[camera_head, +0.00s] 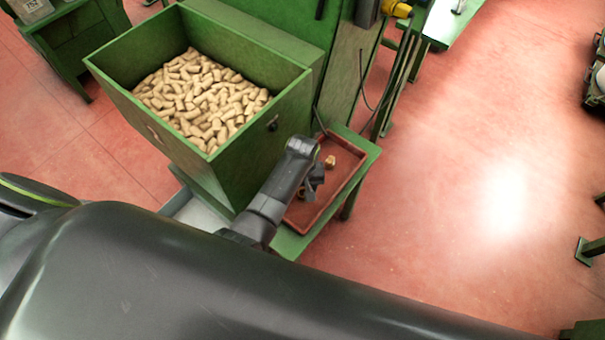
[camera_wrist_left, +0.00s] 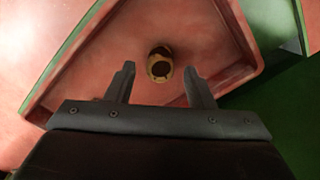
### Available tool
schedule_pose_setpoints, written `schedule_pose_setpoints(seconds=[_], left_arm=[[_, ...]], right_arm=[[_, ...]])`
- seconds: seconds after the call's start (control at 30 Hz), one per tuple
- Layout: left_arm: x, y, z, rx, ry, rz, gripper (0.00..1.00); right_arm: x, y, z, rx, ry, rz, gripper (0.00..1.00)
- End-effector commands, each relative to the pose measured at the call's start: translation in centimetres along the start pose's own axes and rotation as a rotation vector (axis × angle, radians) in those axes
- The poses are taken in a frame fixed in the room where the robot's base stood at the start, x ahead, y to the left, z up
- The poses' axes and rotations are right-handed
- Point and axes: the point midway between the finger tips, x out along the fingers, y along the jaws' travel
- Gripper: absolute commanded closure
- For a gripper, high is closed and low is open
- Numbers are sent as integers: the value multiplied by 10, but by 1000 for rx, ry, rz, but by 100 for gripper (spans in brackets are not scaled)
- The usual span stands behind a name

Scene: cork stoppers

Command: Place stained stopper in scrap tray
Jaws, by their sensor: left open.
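One cork stopper (camera_head: 330,161) with a dark stained end lies in the red scrap tray (camera_head: 309,222) on a green stand. In the left wrist view, the stopper (camera_wrist_left: 160,64) shows its dark end towards the camera, and the bare tray floor (camera_wrist_left: 205,40) surrounds it. My left gripper (camera_head: 314,181) is over the tray, near the stopper. In the left wrist view, the open fingers of my left gripper (camera_wrist_left: 159,84) stand to either side below the stopper, with nothing between them. My right gripper is not in view.
A large green bin (camera_head: 251,140) full of cork stoppers (camera_head: 200,95) stands left of the tray. The green stand (camera_head: 290,245) carries the tray. Open red floor (camera_head: 450,160) lies to the right. A green bench (camera_head: 452,22) stands at the back.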

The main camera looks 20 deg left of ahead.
Motion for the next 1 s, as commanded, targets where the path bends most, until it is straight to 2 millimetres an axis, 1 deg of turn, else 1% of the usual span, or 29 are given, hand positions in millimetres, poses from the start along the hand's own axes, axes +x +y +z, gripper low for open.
schedule_pose_setpoints(seconds=[0.03,0.2,0.3,0.43,0.6,1.0], left_arm=[[-13,1,0,-1,3,3,52],[-46,1,0,-1,3,3,52],[-64,1,0,0,3,3,52],[-82,1,0,0,2,2,52],[-94,0,0,0,1,1,52],[-95,0,0,0,-1,0,52]], right_arm=[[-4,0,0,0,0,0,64],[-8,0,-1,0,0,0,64],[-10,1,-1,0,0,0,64],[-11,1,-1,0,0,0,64],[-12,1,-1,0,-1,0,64],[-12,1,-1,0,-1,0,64]])
